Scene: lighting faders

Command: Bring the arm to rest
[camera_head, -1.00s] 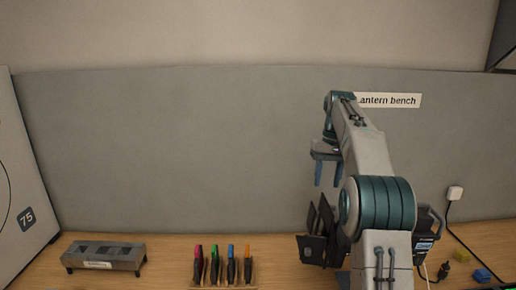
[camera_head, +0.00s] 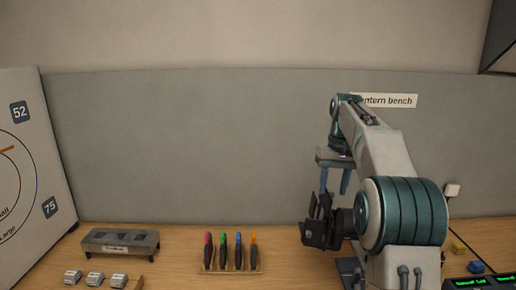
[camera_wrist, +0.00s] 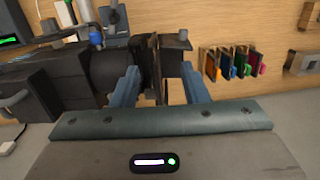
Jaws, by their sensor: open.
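My arm is raised at the right in the head view, its upper part in front of the "Lantern bench" label. My gripper (camera_head: 335,180) hangs from it with its two blue fingers pointing down and apart. In the wrist view my gripper (camera_wrist: 160,80) is also open, with no object visibly clamped. A black stage lantern with flaps (camera_head: 322,225) is below and close to the fingertips in the head view; my arm hides part of it. Its dark flaps (camera_wrist: 154,65) show between the fingers in the wrist view; I cannot tell the gap.
A rack of coloured-tipped pens or tools (camera_head: 231,256) stands on the wooden bench (camera_head: 178,240). A grey slotted block (camera_head: 120,243) and small grey blocks (camera_head: 95,278) are at left, beside a dial board (camera_head: 30,170). Green-lit displays (camera_head: 480,282) are at lower right. The air at middle left is clear.

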